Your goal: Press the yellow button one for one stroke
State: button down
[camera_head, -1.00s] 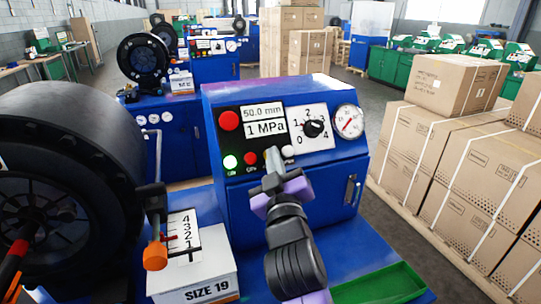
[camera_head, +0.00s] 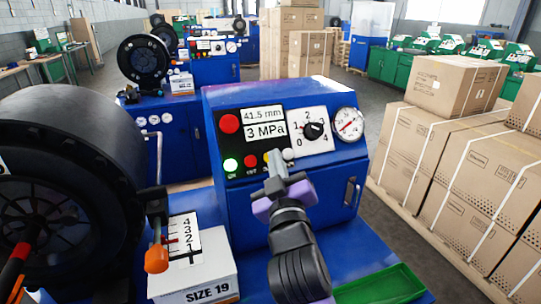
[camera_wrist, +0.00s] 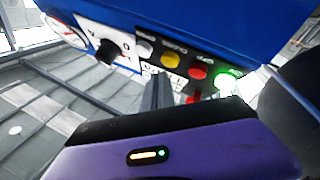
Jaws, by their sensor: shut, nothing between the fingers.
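The yellow button (camera_head: 266,157) is partly hidden behind my fingertips on the blue crimper's sloped panel. In the wrist view the yellow button (camera_wrist: 171,60) shows clearly, between a grey button (camera_wrist: 144,47) and a red button (camera_wrist: 197,71). My gripper (camera_head: 273,158) is shut and empty, its tips at the yellow button's lower right in the head view. In the wrist view the tips (camera_wrist: 161,76) stand just below the yellow button; I cannot tell whether they touch it. The display (camera_head: 264,123) reads 41.5 mm and 3 MPa.
A green-lit button (camera_head: 230,165) and a larger red button (camera_head: 229,124) are on the same panel. The dial knob (camera_head: 313,131) and gauge (camera_head: 348,124) sit to the right. A SIZE 19 box (camera_head: 195,277) stands at the lower left, cartons (camera_head: 450,150) at the right.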

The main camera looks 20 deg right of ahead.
jog(key=shift+s+r+p, duration=0.6)
jog(key=shift+s+r, duration=0.1)
jog(key=shift+s, duration=0.35)
jog(key=shift+s+r+p, duration=0.6)
jog(key=shift+s+r, duration=0.1)
jog(key=shift+s, duration=0.35)
dwell(0.7)
